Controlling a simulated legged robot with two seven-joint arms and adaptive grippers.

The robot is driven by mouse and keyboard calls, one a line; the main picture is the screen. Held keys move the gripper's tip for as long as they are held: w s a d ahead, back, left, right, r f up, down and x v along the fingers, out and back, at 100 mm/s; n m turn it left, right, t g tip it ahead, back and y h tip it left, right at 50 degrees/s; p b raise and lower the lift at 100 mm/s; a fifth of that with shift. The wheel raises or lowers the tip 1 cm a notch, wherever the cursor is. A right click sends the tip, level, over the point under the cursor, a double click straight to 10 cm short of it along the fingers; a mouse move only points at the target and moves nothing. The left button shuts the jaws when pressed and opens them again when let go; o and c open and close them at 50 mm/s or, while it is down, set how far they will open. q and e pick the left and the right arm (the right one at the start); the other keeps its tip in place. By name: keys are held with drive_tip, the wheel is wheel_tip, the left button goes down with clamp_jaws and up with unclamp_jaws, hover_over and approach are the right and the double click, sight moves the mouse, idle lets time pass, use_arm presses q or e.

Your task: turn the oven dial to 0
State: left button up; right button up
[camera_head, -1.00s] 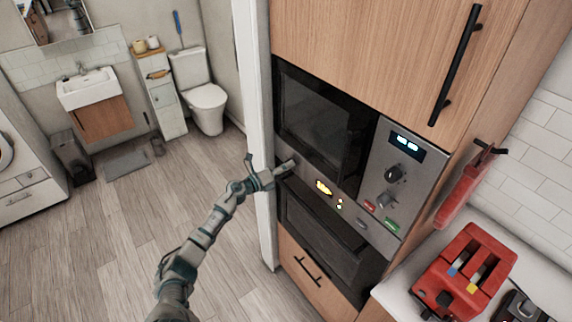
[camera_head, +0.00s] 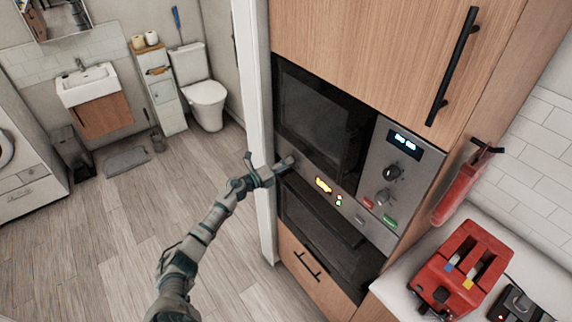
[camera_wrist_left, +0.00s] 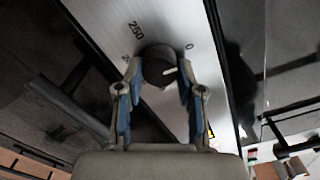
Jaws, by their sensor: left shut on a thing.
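The oven dial (camera_wrist_left: 159,66) is a round dark knob with a white pointer mark on the brushed metal panel. In the left wrist view the printed 0 is to its upper right and 250 to its upper left. The pointer mark is on the knob's right side, below the printed 0. My left gripper (camera_wrist_left: 160,80) is shut on the dial, one finger on each side. In the head view my left gripper (camera_head: 282,165) is at the left end of the oven panel and covers most of the dial. My right gripper is not in view.
The oven door (camera_head: 325,235) is below the panel and a microwave (camera_head: 320,115) above it. Microwave knobs (camera_head: 393,172) are to the right. A red toaster (camera_head: 462,268) stands on the counter. A white door frame (camera_head: 255,120) is close left of the gripper.

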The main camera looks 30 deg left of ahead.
use_arm(q)
drive_tip(key=shift+a+r, duration=0.25)
drive_tip(key=o, duration=1.1)
drive_tip(key=shift+o, duration=0.2)
drive_tip(key=shift+w+f, duration=0.1)
drive_tip(key=shift+f, duration=0.15)
drive_tip(key=shift+a, duration=0.1)
drive_tip(key=v, duration=1.2)
drive_tip(key=shift+f, duration=0.2)
